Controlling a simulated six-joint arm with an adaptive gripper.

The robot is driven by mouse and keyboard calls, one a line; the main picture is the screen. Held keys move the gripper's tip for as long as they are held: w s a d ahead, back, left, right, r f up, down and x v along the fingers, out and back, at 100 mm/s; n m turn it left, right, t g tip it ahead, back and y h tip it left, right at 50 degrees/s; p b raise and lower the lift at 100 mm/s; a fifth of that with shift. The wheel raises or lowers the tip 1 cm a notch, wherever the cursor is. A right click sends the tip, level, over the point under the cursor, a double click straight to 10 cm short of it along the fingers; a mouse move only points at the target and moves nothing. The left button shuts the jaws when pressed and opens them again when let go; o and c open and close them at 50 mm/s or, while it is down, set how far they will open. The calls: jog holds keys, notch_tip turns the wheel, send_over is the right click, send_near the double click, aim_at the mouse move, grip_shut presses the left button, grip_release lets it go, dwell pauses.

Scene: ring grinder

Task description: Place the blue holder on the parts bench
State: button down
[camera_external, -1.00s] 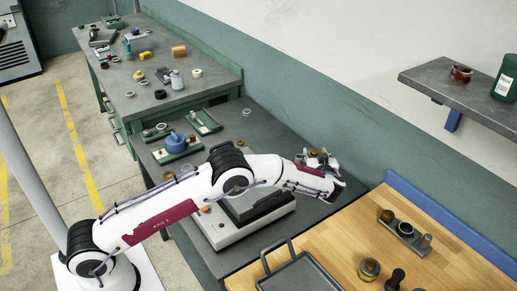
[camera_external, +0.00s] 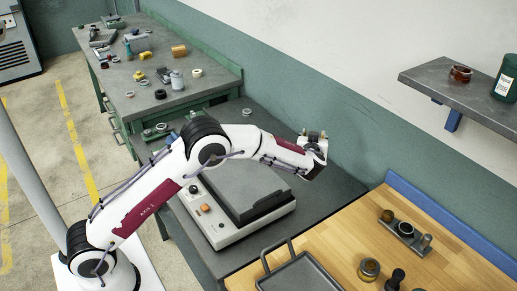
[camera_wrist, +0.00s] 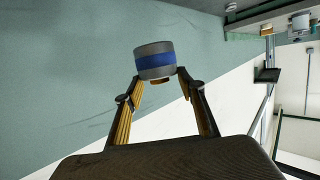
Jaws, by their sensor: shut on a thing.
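My gripper (camera_wrist: 161,82) is shut on a short grey cylinder with a blue band (camera_wrist: 154,61), which looks like the blue holder. In the external view my gripper (camera_external: 314,136) is raised over the back right of the dark table, near the green wall. The holder is too small there to make out clearly. The pictures do not tell which surface is the parts bench; a grey-topped green bench (camera_external: 135,100) at upper left carries several small parts, and a wooden bench (camera_external: 335,245) stands at lower right.
A white machine with a dark top (camera_external: 245,215) stands on the dark table below my arm. A grey tray with a handle (camera_external: 300,275) and several small parts are on the wooden bench. A wall shelf (camera_external: 440,82) juts out at upper right.

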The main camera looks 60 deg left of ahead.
jog(key=r, duration=0.1)
jog(key=s+r+m+t+h, duration=0.1)
jog(key=shift+a+r, duration=0.2)
jog(key=shift+r, duration=0.2)
jog(key=shift+s+d+r+m+t+h, duration=0.35)
jog(key=shift+s+d+m+t+h, duration=0.3)
jog(key=shift+s+d+m+h, duration=1.25)
jog(key=shift+s+d+r+m+t+h, duration=0.35)
jog(key=shift+s+m+t+h, duration=0.5)
jog(key=shift+s, duration=2.05)
jog(key=s+d+f+m+g+h, duration=0.1)
jog(key=d+m+h, duration=0.4)
jog(key=d, duration=0.5)
jog(key=s+d+f+m+g+h, duration=0.1)
jog(key=s+d+m+g+h, duration=0.2)
jog(key=d, duration=0.7)
jog(key=s+d+m+g+h, duration=0.3)
jog(key=d+m+g+h, duration=0.2)
jog(key=d+m+h, duration=0.3)
jog(key=shift+d+f+g+h, duration=0.35)
jog(key=shift+d+h, duration=0.4)
jog(key=shift+d, duration=0.65)
jog(key=shift+f, duration=0.15)
jog(key=shift+f, duration=3.05)
